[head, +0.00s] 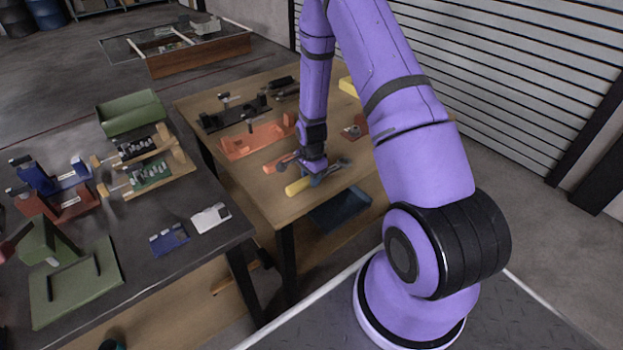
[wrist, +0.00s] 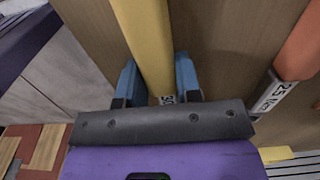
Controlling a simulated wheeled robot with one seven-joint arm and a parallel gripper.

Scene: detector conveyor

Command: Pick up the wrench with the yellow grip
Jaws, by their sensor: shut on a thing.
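The wrench with the yellow grip (head: 297,187) lies on the wooden table (head: 245,192), its grip end toward the table's front left edge. In the wrist view its yellow grip (wrist: 149,40) runs between the blue fingers of my gripper (wrist: 160,88). My gripper, seen in the head view (head: 316,176), is shut on this wrench near the end of the yellow part. I cannot tell whether the wrench is touching the table. The arm and gripper hide part of the wrench in the head view.
An orange-grip wrench (head: 270,189) lies close beside, and its grip shows in the wrist view (wrist: 300,48). An orange fixture (head: 255,142) and a black one (head: 232,118) stand farther back. A dark blue tray (head: 340,210) is below the table's right edge.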

